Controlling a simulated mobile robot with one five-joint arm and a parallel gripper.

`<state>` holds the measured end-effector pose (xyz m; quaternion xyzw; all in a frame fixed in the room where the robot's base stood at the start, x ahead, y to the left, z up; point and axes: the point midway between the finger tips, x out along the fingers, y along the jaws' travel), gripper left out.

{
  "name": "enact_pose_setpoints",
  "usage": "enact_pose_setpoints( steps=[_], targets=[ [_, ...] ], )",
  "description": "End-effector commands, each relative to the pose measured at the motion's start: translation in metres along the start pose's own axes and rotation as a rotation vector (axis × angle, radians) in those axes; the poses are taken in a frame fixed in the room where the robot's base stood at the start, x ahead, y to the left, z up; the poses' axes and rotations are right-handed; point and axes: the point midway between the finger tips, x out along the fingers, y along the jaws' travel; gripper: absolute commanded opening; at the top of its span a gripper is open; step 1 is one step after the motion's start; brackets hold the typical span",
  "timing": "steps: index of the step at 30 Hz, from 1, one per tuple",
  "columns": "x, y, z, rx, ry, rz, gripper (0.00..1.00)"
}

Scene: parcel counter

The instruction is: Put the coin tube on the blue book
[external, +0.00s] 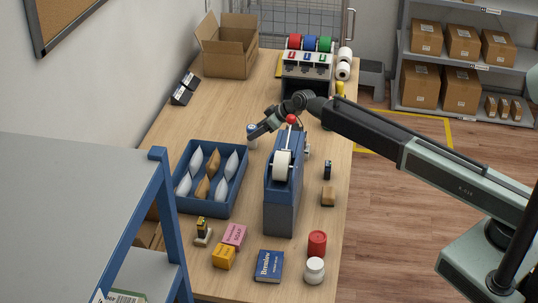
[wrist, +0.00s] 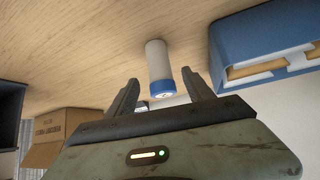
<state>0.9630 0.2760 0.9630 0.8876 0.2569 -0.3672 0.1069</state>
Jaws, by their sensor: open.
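The coin tube is a white cylinder with a blue cap; it stands upright on the wooden counter in the external view (external: 252,143). In the wrist view the coin tube (wrist: 157,58) shows between the two fingertips, its blue-capped end towards me. My gripper (external: 257,134) is open and beside the tube, with nothing held; it also shows in the wrist view (wrist: 160,78). I cannot tell whether a finger touches the tube. The blue book (external: 268,266) lies flat at the counter's near end, its top bare.
A tall blue tape dispenser (external: 281,205) stands between the tube and the book. A blue tray (external: 216,208) of padded packets is left of it. A pink box (external: 234,235), a yellow box (external: 223,257), a red jar (external: 317,243) and a white jar (external: 314,270) flank the book.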

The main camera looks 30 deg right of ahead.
Motion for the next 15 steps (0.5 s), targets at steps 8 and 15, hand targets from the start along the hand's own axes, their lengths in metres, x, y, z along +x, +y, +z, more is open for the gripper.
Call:
enact_pose_setpoints(
  steps=[8, 15],
  targets=[
    [0.033, -0.001, 0.001, 0.002, 0.000, 0.000, 0.61],
    [0.031, -0.001, 0.001, 0.001, 0.000, 0.000, 0.25]
  ],
)
